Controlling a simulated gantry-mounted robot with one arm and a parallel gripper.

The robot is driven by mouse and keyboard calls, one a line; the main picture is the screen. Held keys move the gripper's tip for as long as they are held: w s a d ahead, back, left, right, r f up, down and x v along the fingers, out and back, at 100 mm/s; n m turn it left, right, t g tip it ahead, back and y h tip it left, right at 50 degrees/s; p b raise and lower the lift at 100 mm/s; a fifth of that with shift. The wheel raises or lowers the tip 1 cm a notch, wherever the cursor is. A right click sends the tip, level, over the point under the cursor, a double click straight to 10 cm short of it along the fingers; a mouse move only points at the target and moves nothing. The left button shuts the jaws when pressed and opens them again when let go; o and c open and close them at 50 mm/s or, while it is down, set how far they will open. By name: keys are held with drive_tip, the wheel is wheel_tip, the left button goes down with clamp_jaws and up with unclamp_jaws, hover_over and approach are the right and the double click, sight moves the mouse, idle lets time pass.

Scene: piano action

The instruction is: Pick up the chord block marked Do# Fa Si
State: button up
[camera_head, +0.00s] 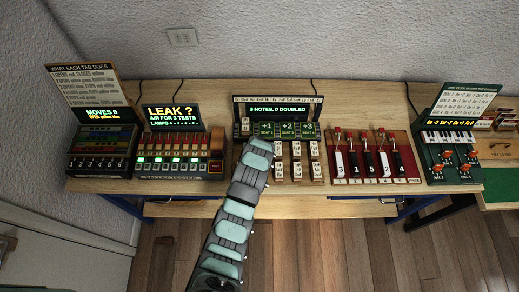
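Several small pale chord blocks (297,170) stand in rows on the wooden front of the centre machine (286,105), whose display reads "3 NOTES, 0 DOUBLED". Their markings are too small to read, so I cannot tell which one is marked Do# Fa Si. One pale block (245,126) sits apart at the machine's upper left. My arm reaches up from the bottom and ends over the left part of this machine. It covers the left end of the block rows. My gripper's fingers are hidden behind the arm's end, so what they touch is not visible.
A red panel with numbered levers (372,158) stands right of the centre machine. A green device (450,150) is farther right. The "LEAK ?" box (178,150) and a dark tab panel (103,140) stand left. Bare table (330,188) shows along the front edge.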

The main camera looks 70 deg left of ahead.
drive_tip(key=shift+c, duration=0.5)
clamp_jaws()
